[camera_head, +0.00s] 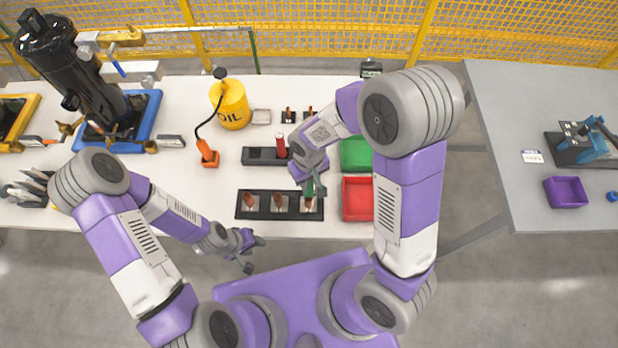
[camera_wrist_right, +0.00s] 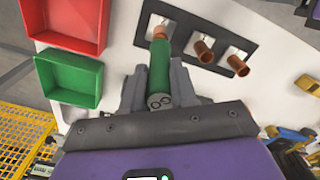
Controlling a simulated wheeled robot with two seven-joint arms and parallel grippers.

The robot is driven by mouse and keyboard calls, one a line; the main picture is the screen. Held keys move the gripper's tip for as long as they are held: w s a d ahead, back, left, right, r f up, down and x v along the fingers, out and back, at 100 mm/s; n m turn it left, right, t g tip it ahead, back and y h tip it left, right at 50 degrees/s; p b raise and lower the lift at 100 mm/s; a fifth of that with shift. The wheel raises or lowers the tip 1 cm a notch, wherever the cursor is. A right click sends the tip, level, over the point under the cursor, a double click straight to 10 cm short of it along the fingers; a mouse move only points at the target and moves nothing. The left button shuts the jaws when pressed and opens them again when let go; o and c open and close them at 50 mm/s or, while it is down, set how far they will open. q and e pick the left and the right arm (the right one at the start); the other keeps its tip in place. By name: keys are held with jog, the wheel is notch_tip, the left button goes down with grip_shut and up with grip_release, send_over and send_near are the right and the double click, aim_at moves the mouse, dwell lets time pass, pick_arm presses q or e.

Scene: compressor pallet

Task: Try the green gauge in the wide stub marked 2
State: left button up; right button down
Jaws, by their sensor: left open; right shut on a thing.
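My right gripper (camera_head: 308,188) is shut on the green gauge (camera_wrist_right: 160,72); the gauge also shows in the head view (camera_head: 309,187). A black plate (camera_head: 265,213) carries three wide copper stubs, left (camera_head: 249,201), middle (camera_head: 279,202) and right (camera_head: 307,203). The gauge's far end lines up with the right stub, which is leftmost in the wrist view (camera_wrist_right: 160,35). They meet or overlap there; I cannot tell whether the gauge is inside. No stub numbers are readable. My left gripper (camera_head: 254,253) is open and empty in front of the table edge.
A red tray (camera_head: 357,199) and a green tray (camera_head: 356,154) stand right of the plate. A red gauge (camera_head: 281,146) stands in a black holder (camera_head: 256,155) behind it. Two small stub blocks (camera_head: 288,117) and a yellow oil can (camera_head: 231,108) are further back.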

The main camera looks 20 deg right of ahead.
jog(key=shift+f+b, duration=0.9)
jog(key=shift+f, duration=0.15)
dwell(1.2)
jog(key=shift+r, duration=0.1)
jog(key=shift+r+p, duration=1.65)
jog(key=shift+r, duration=0.45)
